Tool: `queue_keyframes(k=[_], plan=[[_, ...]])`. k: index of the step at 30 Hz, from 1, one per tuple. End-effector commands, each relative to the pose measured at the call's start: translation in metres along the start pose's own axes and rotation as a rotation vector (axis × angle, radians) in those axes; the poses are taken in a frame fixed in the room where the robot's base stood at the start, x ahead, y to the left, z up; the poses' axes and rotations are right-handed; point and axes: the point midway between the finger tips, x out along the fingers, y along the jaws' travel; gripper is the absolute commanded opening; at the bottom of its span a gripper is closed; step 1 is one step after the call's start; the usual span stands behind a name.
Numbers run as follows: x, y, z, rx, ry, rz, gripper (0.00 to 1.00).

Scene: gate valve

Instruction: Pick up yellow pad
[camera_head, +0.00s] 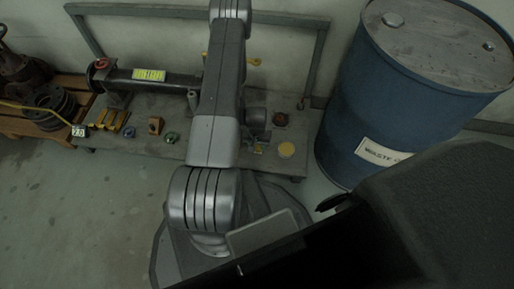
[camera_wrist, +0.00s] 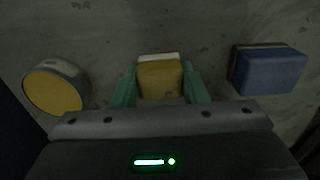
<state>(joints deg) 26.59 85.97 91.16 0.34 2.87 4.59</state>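The yellow pad (camera_wrist: 160,80) is a small block with a white far edge, at the middle of the wrist view. My gripper (camera_wrist: 160,84) has its green fingers on both sides of the pad, close against its left and right sides. I cannot tell whether they press on it or only stand around it. The pad appears at or near the grey surface. In the head view my arm covers most of the area around the gripper, so the pad is not clear there.
A round yellow-topped tin (camera_wrist: 56,88) lies left of the pad and a blue block (camera_wrist: 268,70) right of it. The low grey platform (camera_head: 130,142) carries a pipe (camera_head: 150,79) and small parts. A blue waste drum (camera_head: 375,110) stands to the right.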

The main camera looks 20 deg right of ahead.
Motion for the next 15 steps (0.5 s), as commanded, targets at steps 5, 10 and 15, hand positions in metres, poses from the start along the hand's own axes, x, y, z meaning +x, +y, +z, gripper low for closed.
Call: queue_keyframes(k=[5,10,15], plan=[[0.0,0.0,0.0,0.0,0.0,0.0,0.16],[-0.002,0.0,0.0,0.0,0.001,0.0,0.16],[-0.025,0.0,-0.001,0.0,0.002,0.0,0.16]])
